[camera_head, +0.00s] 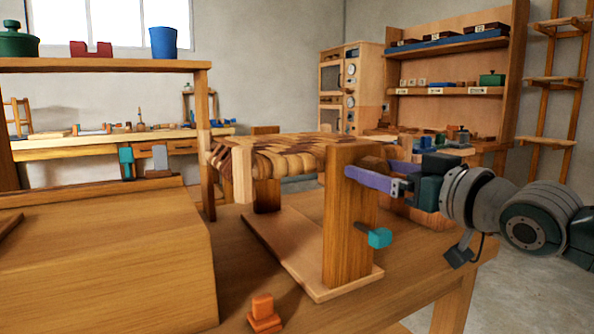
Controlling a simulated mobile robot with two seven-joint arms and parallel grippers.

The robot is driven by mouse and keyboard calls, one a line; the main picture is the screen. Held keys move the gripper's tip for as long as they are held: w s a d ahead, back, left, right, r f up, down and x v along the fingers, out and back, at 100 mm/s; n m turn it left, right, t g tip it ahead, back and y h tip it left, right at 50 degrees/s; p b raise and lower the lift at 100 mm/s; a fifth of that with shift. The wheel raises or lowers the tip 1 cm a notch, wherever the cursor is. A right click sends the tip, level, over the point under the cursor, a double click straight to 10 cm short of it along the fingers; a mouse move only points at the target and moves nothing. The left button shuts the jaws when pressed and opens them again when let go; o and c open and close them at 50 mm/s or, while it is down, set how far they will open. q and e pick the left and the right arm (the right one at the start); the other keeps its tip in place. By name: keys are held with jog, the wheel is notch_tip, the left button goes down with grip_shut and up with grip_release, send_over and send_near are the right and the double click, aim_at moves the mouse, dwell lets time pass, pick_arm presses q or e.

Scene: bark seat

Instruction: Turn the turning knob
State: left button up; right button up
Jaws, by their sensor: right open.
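A teal knob (379,238) sits on a short dark shaft that sticks out of the right side of a thick wooden post (346,225). It is most likely the turning knob. The post stands on a flat wooden base and meets a woven seat top (280,153). My right gripper (372,178) comes in from the right, with a purple finger beside the upper part of the post, above the knob and apart from it. The gripper is open; its other finger is hard to make out. I cannot tell whether the purple finger touches the post. My left gripper is not in view.
The seat stands on a wooden table (420,262). A small orange block (264,314) lies at the table's front. A large wooden box (110,250) fills the left foreground. Behind the post are blocks near my right gripper. Shelves and a workbench (110,145) line the back.

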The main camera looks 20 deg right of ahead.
jog(key=s+p, duration=0.1)
jog(key=s, duration=0.7)
jog(key=shift+d+p, duration=0.3)
jog(key=shift+d, duration=0.05)
jog(key=shift+s, duration=0.1)
